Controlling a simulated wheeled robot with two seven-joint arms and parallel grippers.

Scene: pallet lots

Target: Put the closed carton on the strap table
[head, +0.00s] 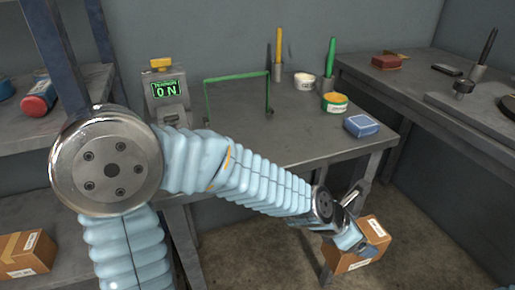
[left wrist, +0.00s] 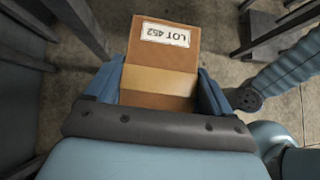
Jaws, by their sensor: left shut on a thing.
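A brown carton (head: 352,258) with tan tape and a white label is at the lower right in the head view, beyond the table's front right leg and above the floor. My left gripper (head: 358,232) is shut on it. In the left wrist view the carton (left wrist: 160,75) sits between both fingers, its flaps look closed, and its label reads LOT 452. I cannot tell for certain that this is the strap table. My right gripper is out of view.
On the middle table, a blue box (head: 361,126), a yellow-topped tub (head: 335,103), a white tub (head: 304,81) and upright tools stand at the back and right. Its front middle is partly hidden by my arm. Another carton (head: 27,254) lies on the lower left shelf.

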